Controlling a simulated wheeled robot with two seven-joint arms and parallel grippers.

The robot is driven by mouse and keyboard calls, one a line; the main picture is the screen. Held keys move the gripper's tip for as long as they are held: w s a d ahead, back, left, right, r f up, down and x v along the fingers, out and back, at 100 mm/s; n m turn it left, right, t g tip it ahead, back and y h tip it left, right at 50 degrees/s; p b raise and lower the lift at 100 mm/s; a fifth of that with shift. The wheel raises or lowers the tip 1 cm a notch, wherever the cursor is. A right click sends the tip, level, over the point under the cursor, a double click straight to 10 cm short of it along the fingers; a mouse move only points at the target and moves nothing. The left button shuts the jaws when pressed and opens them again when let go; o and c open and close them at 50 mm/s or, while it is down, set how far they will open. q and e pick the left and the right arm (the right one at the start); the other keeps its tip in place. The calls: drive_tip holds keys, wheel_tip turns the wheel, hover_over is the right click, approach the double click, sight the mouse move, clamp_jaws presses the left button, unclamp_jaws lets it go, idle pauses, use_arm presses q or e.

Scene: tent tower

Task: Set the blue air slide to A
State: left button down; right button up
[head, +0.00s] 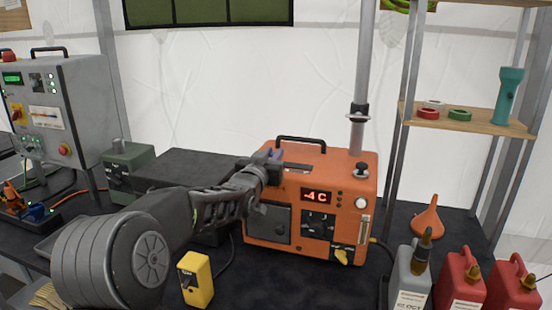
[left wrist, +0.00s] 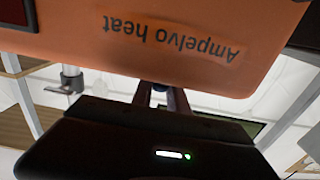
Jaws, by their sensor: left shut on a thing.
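The orange heater box (head: 262,229) stands on the dark table in the head view, with a red display (head: 317,196) that seems to read "-4 C". A slot (head: 298,167) runs along its upper front. The blue air slide (head: 276,154) shows as a small bluish bit at the slot's left end, mostly hidden by my gripper. My left gripper (head: 271,169) is at that spot. In the left wrist view, the gripper (left wrist: 160,98) is shut on a small bluish piece (left wrist: 158,87), beside the heater's upside-down "Ampelvo heat" label (left wrist: 172,40). No letter A is readable. My right gripper is not in view.
A grey control cabinet (head: 85,90) and a green box (head: 125,185) stand to the left. A yellow meter (head: 195,280) sits in front of the heater. A grey bottle (head: 408,278), red cans (head: 462,280) and an orange funnel (head: 427,218) are at right.

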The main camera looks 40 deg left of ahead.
use_arm(q)
drive_tip(key=c, duration=1.3)
unclamp_jaws()
drive_tip(key=shift+s+a, duration=0.15)
drive_tip(key=shift+a, duration=0.2)
drive_tip(key=shift+d, duration=0.1)
drive_tip(key=shift+b+v, duration=0.55)
drive_tip(key=shift+v, duration=3.35)
